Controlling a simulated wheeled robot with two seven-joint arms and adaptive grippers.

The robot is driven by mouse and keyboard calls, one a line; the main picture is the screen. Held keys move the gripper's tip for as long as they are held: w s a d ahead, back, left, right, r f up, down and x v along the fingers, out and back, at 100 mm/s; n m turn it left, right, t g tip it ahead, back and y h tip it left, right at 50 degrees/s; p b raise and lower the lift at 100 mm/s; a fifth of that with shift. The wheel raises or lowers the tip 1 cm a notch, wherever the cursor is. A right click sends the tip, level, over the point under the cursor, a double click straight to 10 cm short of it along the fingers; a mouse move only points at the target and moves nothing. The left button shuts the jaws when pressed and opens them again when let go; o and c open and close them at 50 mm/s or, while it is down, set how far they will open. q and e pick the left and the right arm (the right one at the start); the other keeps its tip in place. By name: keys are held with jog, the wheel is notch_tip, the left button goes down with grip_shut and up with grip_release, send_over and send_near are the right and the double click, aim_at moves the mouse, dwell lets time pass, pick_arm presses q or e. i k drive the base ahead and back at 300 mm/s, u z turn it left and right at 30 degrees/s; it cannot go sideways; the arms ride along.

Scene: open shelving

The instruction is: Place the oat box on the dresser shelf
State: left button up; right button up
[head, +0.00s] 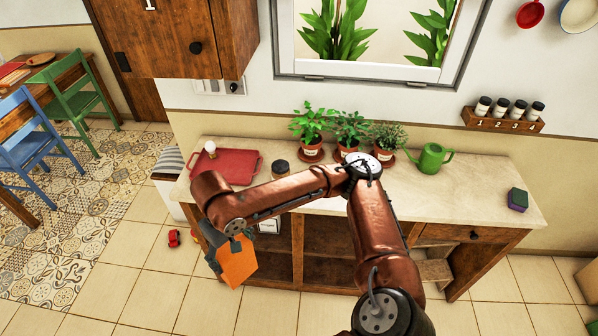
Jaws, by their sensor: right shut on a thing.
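The orange box (238,264), which I take for the oat box, hangs tilted in my right gripper (226,252). The gripper's dark fingers are shut on it at its upper and left sides. The box is in front of the left end of the wooden dresser (330,262), below its top. The dresser has open shelf bays under a pale top; my right arm crosses in front and hides parts of them. I cannot tell how far the box is from the shelf opening. My left gripper is not in view.
On the dresser top (470,205) are a red tray (232,166), a jar (280,168), several potted plants (351,130), a green watering can (431,158) and a sponge (517,199). A white item (269,226) shows in the left bay. A red toy car (174,238) lies on the floor.

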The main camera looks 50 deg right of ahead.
aim_at(336, 230)
jog(key=u, duration=1)
jog(key=k, duration=1.15)
jog(key=z, duration=1.35)
